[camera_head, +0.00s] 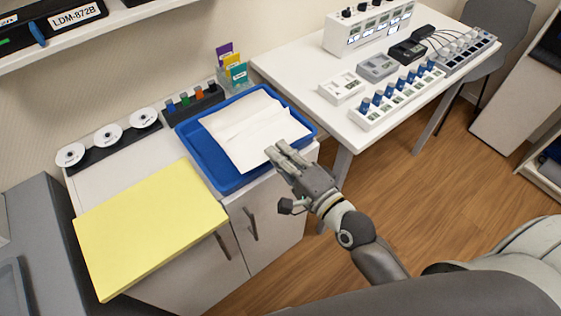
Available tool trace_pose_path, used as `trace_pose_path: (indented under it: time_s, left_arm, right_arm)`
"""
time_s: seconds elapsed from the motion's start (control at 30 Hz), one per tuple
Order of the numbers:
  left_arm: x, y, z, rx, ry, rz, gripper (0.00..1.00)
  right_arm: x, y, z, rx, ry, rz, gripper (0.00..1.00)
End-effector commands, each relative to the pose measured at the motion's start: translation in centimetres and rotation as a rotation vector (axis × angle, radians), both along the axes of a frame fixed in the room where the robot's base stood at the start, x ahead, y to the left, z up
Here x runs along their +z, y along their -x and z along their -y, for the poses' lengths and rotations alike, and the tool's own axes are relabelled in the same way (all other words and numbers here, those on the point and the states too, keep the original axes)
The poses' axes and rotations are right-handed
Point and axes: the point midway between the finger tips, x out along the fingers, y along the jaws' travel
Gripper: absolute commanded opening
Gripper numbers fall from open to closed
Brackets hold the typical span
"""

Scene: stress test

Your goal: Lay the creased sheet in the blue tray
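The white creased sheet (245,130) lies in the blue tray (205,165) on the white cabinet, with a fold line across it. Its right side reaches over toward the tray's right rim. The tray's left and front floor is bare. My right gripper (279,180) comes in from the lower right. Its long fingers reach over the tray's front right rim and overlap the sheet's lower right edge. Its thumb stands well apart from them, outside the tray, with nothing between. Whether the fingertips touch the sheet I cannot tell. My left gripper is out of view.
A large yellow board (148,225) covers the cabinet's front left. Discs in a dark rack (110,137), a holder with coloured pieces (193,103) and a clear box of cards (235,75) stand behind. A white table (300,70) with devices is at right.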

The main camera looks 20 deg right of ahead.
Motion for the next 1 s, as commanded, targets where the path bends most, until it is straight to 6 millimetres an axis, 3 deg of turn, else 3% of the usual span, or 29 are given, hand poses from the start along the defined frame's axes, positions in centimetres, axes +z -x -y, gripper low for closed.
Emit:
trace_pose_path:
  time_s: [0.03, 0.2, 0.97, 1.0]
  left_arm:
    - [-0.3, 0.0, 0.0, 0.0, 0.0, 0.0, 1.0]
    - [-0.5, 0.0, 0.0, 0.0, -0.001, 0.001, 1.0]
    - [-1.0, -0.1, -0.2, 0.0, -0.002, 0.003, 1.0]
    - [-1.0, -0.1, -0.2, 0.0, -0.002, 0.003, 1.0]
  right_arm:
    - [-1.2, 0.1, 0.0, 0.003, 0.004, -0.006, 0.0]
    - [-2.9, 0.2, 0.0, 0.001, 0.002, -0.003, 0.0]
    - [-4.0, 0.2, 0.0, 0.001, 0.001, -0.002, 0.0]
    - [-4.0, 0.2, 0.0, 0.001, 0.001, -0.002, 0.05]
